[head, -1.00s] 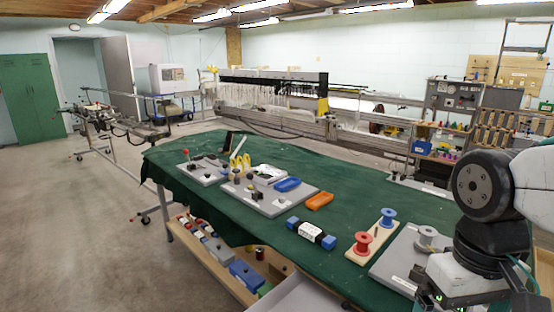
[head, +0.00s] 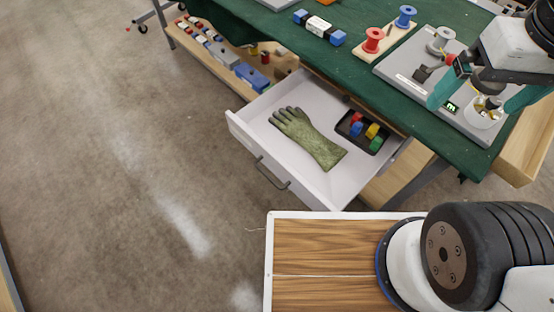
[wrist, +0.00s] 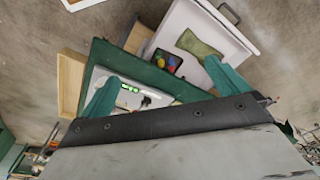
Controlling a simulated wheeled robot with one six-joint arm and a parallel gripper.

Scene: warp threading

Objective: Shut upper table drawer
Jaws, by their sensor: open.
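The white table drawer (head: 240,128) is pulled out from under the green-covered table (head: 330,62). Its front with a grey bar handle (head: 272,174) faces the lower left. Inside lie a green glove (head: 308,138) and a black tray (head: 372,146) of small coloured pieces. The drawer also shows in the wrist view (wrist: 178,22), handle at the top. My gripper (head: 484,98) is open over the grey board at the table's right end, apart from the drawer. Its two teal fingers (wrist: 160,72) are spread with nothing seen held.
A grey board (head: 408,76) with a spool lies under my gripper. Red and blue spools (head: 373,40) and a blue-ended block (head: 319,27) stand on the table. A wooden box-like part (head: 527,145) juts out at the right end. Floor left of the drawer is clear.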

